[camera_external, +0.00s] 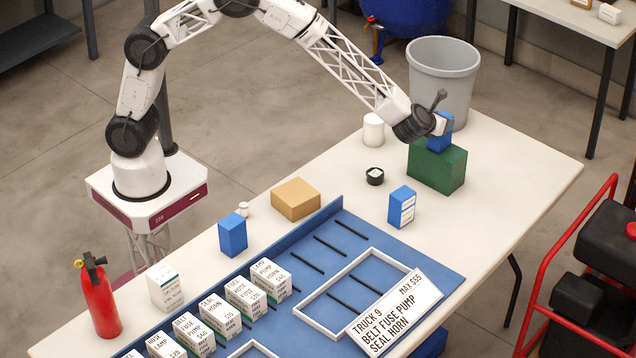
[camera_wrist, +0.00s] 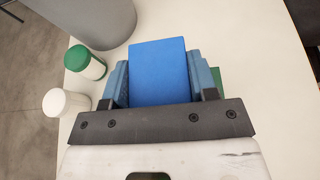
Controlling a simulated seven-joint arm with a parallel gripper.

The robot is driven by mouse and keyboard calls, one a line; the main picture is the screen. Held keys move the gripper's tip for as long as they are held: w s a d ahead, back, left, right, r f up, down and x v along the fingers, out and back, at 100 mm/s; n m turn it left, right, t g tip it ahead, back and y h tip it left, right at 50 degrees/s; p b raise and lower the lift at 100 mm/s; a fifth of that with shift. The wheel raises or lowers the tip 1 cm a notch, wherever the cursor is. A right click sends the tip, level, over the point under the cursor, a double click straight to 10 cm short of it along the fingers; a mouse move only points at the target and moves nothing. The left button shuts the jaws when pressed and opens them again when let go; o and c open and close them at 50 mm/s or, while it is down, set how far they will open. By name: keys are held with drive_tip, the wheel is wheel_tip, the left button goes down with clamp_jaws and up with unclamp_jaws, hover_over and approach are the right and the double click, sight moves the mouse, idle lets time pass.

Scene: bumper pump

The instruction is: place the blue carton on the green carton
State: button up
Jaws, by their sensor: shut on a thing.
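The blue carton (camera_external: 438,143) is between the fingers of my gripper (camera_external: 441,126) at the far right part of the table. The blue carton also fills the middle of the wrist view (camera_wrist: 160,70), with a finger against each side. The green carton (camera_external: 436,168) stands on the table directly below it. The blue carton's lower end is at the green carton's top; I cannot tell whether they touch. In the wrist view only a sliver of the green carton (camera_wrist: 217,80) shows beside the right finger; the rest is hidden.
A grey bin (camera_external: 442,75) stands behind the green carton. A white jar (camera_external: 373,130) and a dark open tub (camera_external: 375,176) are to its left. Two other blue cartons (camera_external: 402,207) (camera_external: 232,235) and a tan box (camera_external: 296,199) stand nearer. Table right of the green carton is clear.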

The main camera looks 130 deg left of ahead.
drive_tip(key=shift+f, duration=0.1)
drive_tip(key=o, duration=1)
drive_tip(key=shift+d+r, duration=0.15)
drive_tip(key=shift+r, duration=0.05)
drive_tip(key=v, duration=1.1)
drive_tip(key=shift+d+r, duration=0.1)
drive_tip(key=shift+d, duration=0.25)
